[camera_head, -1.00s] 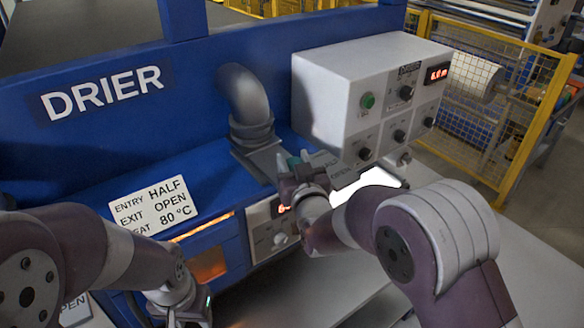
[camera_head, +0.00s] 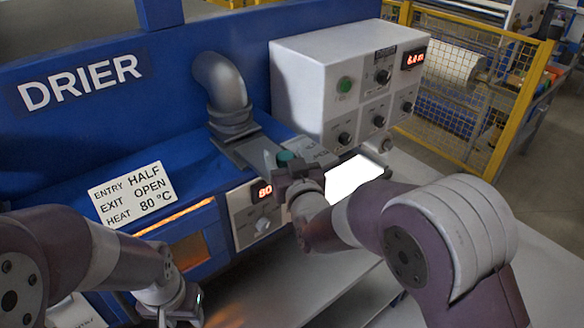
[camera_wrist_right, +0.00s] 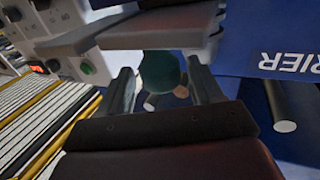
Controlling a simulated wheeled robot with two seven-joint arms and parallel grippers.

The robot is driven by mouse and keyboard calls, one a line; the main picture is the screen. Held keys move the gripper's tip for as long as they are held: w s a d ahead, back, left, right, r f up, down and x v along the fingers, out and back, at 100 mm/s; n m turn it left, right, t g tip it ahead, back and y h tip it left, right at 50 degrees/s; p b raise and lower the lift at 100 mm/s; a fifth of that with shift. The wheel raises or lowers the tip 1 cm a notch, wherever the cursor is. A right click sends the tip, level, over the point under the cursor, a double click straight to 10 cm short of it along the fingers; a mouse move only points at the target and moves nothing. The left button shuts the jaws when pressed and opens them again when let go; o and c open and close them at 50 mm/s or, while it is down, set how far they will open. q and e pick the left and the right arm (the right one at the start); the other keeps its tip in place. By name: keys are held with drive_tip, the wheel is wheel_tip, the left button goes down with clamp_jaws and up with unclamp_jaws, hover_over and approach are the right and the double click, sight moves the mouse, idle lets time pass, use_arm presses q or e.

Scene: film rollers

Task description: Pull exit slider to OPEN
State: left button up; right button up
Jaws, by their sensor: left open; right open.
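The exit slider's green knob (camera_head: 286,157) shows beside a grey plate (camera_head: 314,154) with lettering too small to read, at the right end of the blue drier. My right gripper (camera_head: 290,172) is open at the knob. In the right wrist view the dark green knob (camera_wrist_right: 162,72) lies between the two spread fingers of the right gripper (camera_wrist_right: 160,80); I cannot tell whether they touch it. Part of the slider is hidden by the gripper. My left gripper (camera_head: 180,308) is low at the left, away from the slider, its fingers barely visible.
A sign (camera_head: 132,195) reads entry HALF, exit OPEN, heat 80 °C. A grey duct (camera_head: 222,90) rises left of the slider. The white control box (camera_head: 345,85) overhangs behind it. A small panel (camera_head: 254,215) with a red 80 display sits below left.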

drive_tip(key=b+v, duration=0.3)
drive_tip(key=v, duration=0.9)
drive_tip(key=shift+d, duration=0.25)
drive_tip(key=shift+s, duration=0.15)
drive_tip(key=s+d+f+g+h, duration=0.1)
drive_tip(key=s+f+g, duration=0.35)
drive_tip(key=f, duration=0.35)
drive_tip(key=s+d+f+g, duration=0.2)
drive_tip(key=s+f+g, duration=0.1)
drive_tip(key=f+g, duration=0.4)
drive_tip(key=s+d+f+m+g+h, duration=0.1)
drive_tip(key=s+d+f+g, duration=0.1)
drive_tip(key=d, duration=0.3)
drive_tip(key=s+d+f+m+g+h, duration=0.1)
drive_tip(key=s+d+f+g+h, duration=0.1)
drive_tip(key=s+d, duration=0.2)
drive_tip(key=shift+s+d+f+m+g, duration=0.2)
drive_tip(key=shift+d+f+m+g, duration=0.15)
drive_tip(key=shift+d, duration=0.55)
